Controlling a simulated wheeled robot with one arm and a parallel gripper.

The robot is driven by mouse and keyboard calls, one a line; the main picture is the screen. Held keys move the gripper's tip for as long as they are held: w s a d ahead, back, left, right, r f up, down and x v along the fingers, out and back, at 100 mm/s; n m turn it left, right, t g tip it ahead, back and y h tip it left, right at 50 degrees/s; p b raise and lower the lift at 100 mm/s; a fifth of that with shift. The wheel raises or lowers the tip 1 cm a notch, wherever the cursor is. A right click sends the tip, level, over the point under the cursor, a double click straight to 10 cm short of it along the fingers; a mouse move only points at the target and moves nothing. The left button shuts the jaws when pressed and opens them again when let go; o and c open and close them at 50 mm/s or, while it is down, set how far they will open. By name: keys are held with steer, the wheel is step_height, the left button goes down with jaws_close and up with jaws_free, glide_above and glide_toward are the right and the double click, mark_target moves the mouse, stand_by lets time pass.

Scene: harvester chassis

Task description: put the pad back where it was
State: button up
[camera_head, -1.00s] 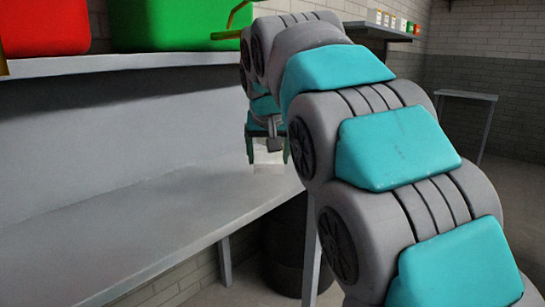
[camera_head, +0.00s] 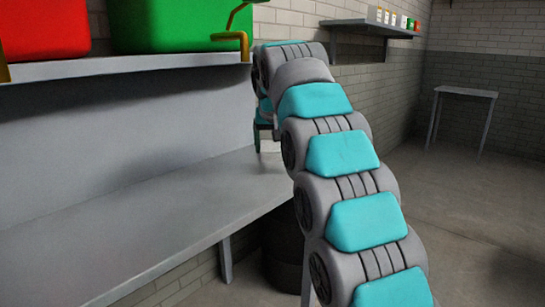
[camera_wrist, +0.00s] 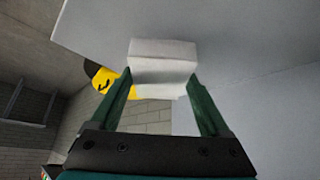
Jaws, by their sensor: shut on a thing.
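The pad (camera_wrist: 163,60) is a white block. In the wrist view it sits between the two green fingers of my gripper (camera_wrist: 160,84), which is shut on it. A grey flat surface lies behind the pad; I cannot tell whether the pad touches it. In the head view my gripper (camera_head: 262,137) is mostly hidden behind my arm, just over the far right end of the grey bench (camera_head: 130,225). The pad is largely hidden there.
A shelf (camera_head: 120,67) above the bench holds a red bin (camera_head: 45,28) and a green bin (camera_head: 180,25). A yellow bracket (camera_head: 230,36) hangs at its end. A dark drum (camera_head: 283,255) stands below the bench. A yellow object (camera_wrist: 103,80) shows left of the pad.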

mark_target(272, 156)
steer(key=shift+f, duration=1.65)
steer(key=shift+f, duration=0.2)
steer(key=o, duration=1.2)
steer(key=shift+r, duration=0.1)
steer(key=shift+c, duration=0.2)
steer(key=shift+r, duration=0.2)
steer(key=v, duration=1.2)
